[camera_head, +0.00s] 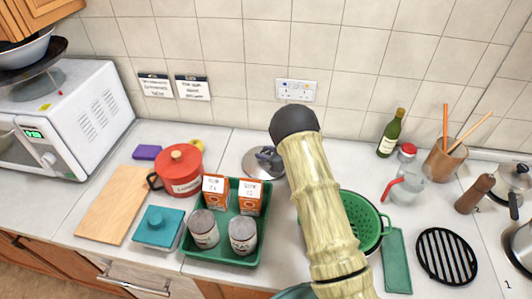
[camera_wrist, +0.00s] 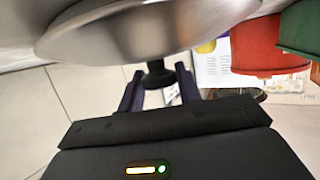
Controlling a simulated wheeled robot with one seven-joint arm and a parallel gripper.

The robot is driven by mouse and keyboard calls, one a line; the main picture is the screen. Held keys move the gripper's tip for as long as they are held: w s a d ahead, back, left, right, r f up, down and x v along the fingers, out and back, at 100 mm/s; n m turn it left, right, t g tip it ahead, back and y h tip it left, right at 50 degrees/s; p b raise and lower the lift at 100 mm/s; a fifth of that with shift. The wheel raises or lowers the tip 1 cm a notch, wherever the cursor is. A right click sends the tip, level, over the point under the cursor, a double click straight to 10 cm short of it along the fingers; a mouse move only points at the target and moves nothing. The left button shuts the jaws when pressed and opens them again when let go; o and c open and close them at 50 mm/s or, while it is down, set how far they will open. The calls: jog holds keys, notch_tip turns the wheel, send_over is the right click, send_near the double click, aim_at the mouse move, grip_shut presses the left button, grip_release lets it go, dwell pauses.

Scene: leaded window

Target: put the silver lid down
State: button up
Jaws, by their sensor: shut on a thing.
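The silver lid (camera_head: 254,171) is at the back middle of the counter, behind the green tray, in the head view. In the wrist view its metal underside or rim (camera_wrist: 150,32) fills the top, and its dark knob (camera_wrist: 157,75) sits between my purple fingers. My gripper (camera_wrist: 158,88) is shut on the knob. In the head view my gripper (camera_head: 268,153) is small and partly hidden behind my arm. I cannot tell whether the lid touches the counter.
A green tray (camera_head: 223,262) holds cans and orange boxes in front. A red pot (camera_head: 181,178) stands left of the lid. A green colander (camera_head: 372,222) is to the right, partly behind my arm. A green bottle (camera_head: 391,135) stands near the wall.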

jog(key=o, duration=1.1)
jog(key=shift+a, duration=0.1)
jog(key=shift+s+d+r, duration=0.2)
jog(key=shift+d, duration=0.2)
jog(key=b+v, duration=0.3)
jog(key=v, duration=0.8)
jog(key=shift+s+d+r, duration=0.1)
jog(key=shift+s+d, duration=0.05)
